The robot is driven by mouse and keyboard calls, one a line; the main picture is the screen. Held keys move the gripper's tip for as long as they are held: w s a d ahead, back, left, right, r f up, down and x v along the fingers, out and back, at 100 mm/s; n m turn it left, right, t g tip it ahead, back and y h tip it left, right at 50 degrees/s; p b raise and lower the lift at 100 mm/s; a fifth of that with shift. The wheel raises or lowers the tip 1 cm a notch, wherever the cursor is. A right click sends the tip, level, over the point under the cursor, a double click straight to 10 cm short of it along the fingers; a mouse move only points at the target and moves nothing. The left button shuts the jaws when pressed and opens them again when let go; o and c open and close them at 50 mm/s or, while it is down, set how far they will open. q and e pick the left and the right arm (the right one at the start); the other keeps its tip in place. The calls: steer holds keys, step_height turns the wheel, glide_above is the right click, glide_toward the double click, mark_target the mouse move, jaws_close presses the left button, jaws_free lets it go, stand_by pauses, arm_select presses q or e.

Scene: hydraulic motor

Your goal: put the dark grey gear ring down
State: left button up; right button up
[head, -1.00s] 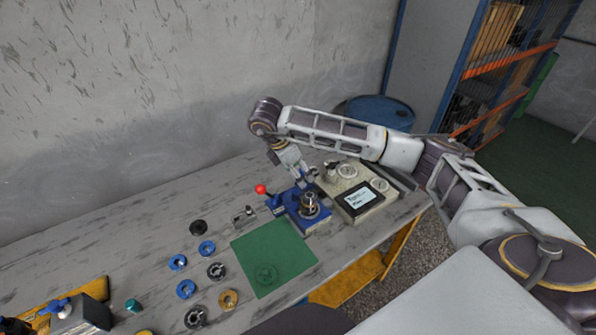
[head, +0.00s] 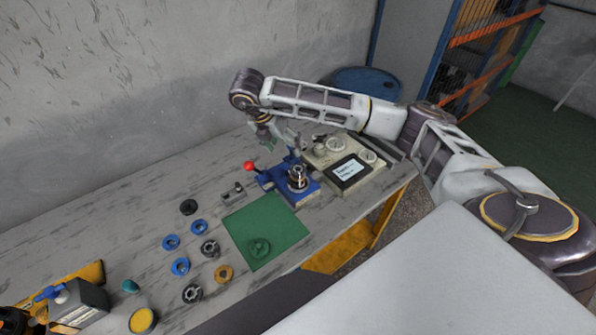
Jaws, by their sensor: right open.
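My right gripper (head: 296,154) is open, pointing down just behind and above the metal motor part (head: 297,178). That part stands upright in the blue fixture (head: 309,192) with a red-knobbed lever. The gripper is small and partly blurred, and I see nothing between its fingers. I cannot tell whether a dark grey gear ring sits on the motor part. Two dark grey toothed rings lie on the table left of the green mat: one by the mat's edge (head: 210,248), one nearer the front (head: 192,293). My left gripper is not in view.
A green mat (head: 285,222) bears a green round part (head: 259,248). Blue rings (head: 171,242), a black disc (head: 188,206) and an orange ring (head: 224,273) lie left of it. A beige device with a screen (head: 344,172) stands close right of the fixture. The table's back left is clear.

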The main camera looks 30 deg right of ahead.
steer(key=n, duration=2.9)
steer(key=shift+d, duration=0.1)
steer(key=shift+f, duration=0.1)
steer(key=p, duration=0.1)
glide_above(297, 168)
steer(key=a, duration=0.1)
steer(key=shift+a+f, duration=0.2)
steer(key=shift+f, duration=3.75)
steer(key=shift+a+p+x, duration=0.25)
steer(key=shift+p+x, duration=0.45)
steer(key=shift+x, duration=0.5)
steer(key=shift+p+x, duration=0.3)
steer(key=shift+x, duration=1.15)
